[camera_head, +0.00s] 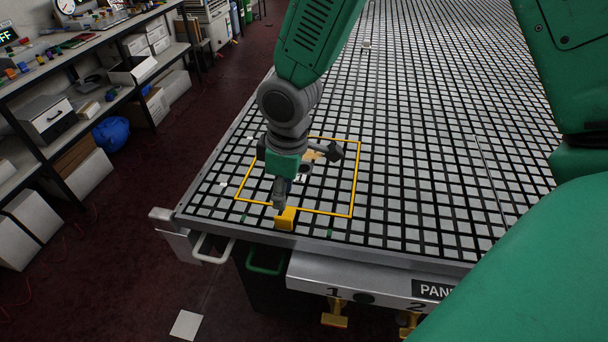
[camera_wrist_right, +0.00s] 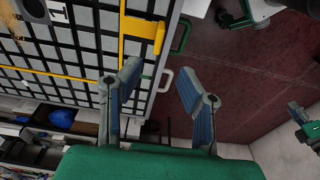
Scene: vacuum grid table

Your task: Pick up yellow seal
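The yellow seal (camera_head: 353,185) is a thin square outline lying flat on the grid table, with a yellow block (camera_head: 286,218) at its near side, close to the table's front edge. In the right wrist view, the block (camera_wrist_right: 143,29) and part of the seal's thin line (camera_wrist_right: 50,73) show at the top and left. My right gripper (camera_head: 282,190) is over the near part of the seal, just above the block. In the wrist view, its two blue-padded fingers (camera_wrist_right: 158,76) are apart with nothing between them; the block lies beyond their tips.
The grid table (camera_head: 430,150) has wide free room to the right and back. A white handle (camera_head: 212,250) and a green handle (camera_head: 266,264) stick out at its front edge. A small tan piece (camera_head: 314,155) lies inside the outline, partly hidden. Shelves (camera_head: 95,75) stand at the left.

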